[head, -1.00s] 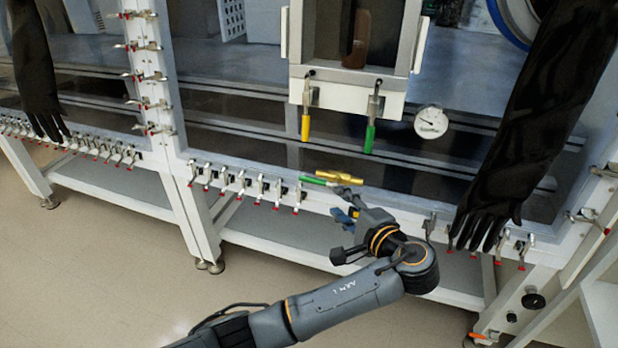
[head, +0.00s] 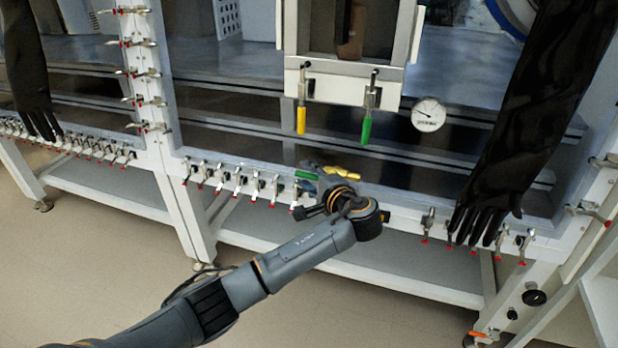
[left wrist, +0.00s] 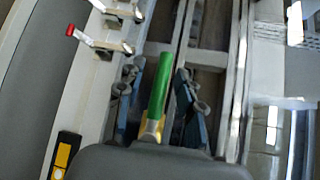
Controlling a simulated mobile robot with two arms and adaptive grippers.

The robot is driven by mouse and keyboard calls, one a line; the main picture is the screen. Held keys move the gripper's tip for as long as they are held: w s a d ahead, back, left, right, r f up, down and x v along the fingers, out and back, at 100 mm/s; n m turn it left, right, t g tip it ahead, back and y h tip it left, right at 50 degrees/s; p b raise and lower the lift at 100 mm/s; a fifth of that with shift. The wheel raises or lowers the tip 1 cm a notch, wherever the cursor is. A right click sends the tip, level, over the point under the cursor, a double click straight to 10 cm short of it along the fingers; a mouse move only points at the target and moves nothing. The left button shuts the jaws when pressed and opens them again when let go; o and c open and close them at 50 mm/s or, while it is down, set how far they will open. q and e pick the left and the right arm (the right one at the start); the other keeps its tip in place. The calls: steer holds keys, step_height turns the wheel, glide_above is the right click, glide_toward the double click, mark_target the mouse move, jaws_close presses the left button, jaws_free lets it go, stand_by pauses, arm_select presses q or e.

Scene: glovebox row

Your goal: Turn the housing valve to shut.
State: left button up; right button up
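The housing valve has a green lever handle (head: 306,175) and a brass-yellow body (head: 342,172) on the front frame of the glovebox. The handle points left along the frame in the head view; my gripper partly covers the valve. In the left wrist view the green handle (left wrist: 158,86) stands between the two blue finger pads, with a gap on each side. My left gripper (head: 312,180) is open around the handle; it also shows in the left wrist view (left wrist: 160,100). My right gripper is not in view.
Red-tipped clamps (head: 238,183) line the frame left of the valve. A yellow handle (head: 301,119) and a green handle (head: 366,130) hang above, near a round gauge (head: 428,114). A black glove (head: 488,215) hangs to the right. The floor in front is clear.

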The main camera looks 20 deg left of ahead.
arm_select(q)
jaws_close()
stand_by(0.3)
